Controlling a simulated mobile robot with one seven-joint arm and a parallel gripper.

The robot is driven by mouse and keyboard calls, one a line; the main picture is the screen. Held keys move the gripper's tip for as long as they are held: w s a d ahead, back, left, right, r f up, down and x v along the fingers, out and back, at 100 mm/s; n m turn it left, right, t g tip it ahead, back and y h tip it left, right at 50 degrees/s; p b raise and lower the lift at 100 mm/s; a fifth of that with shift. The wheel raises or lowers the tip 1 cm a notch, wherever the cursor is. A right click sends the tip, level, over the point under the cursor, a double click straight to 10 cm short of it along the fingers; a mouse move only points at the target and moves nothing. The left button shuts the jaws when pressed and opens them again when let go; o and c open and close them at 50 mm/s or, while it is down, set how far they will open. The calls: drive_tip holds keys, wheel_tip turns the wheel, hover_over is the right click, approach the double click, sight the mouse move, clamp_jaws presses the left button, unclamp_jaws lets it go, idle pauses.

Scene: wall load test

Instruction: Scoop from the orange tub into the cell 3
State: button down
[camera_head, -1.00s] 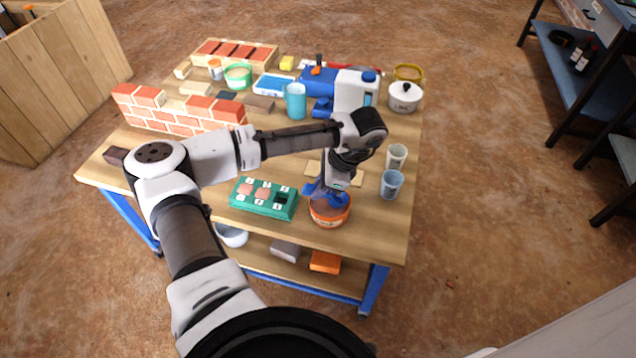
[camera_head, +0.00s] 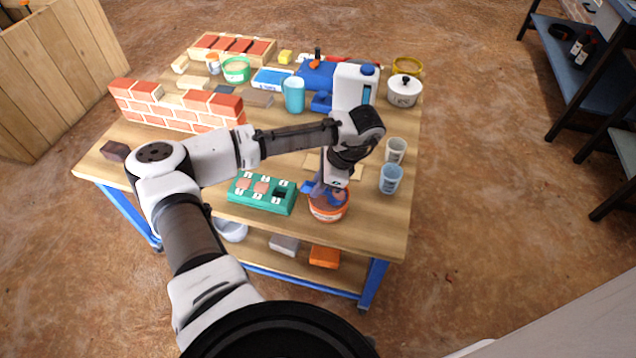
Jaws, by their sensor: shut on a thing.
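The orange tub (camera_head: 328,216) stands near the front edge of the workbench. My gripper (camera_head: 322,186) is right above it, pointing down, shut on a blue scoop (camera_head: 312,188). The scoop's lower part is at the tub's mouth, and some blue shows inside the rim; the arm and gripper partly hide it. I cannot tell what the scoop holds. The green cell tray (camera_head: 260,206) lies just left of the tub. It has small white labels, too small to read. Pinkish fill shows in cells at its left and middle; a cell at its right looks dark.
Two cups, one pale (camera_head: 395,151) and one blue-grey (camera_head: 390,179), stand right of the gripper. A brick wall (camera_head: 175,108) stands behind my arm at left.

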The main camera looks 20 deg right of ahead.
wheel_tip(320, 180, up, 6)
drive_tip(key=p, duration=0.5)
idle(0.4)
drive_tip(key=shift+w+a, duration=0.1)
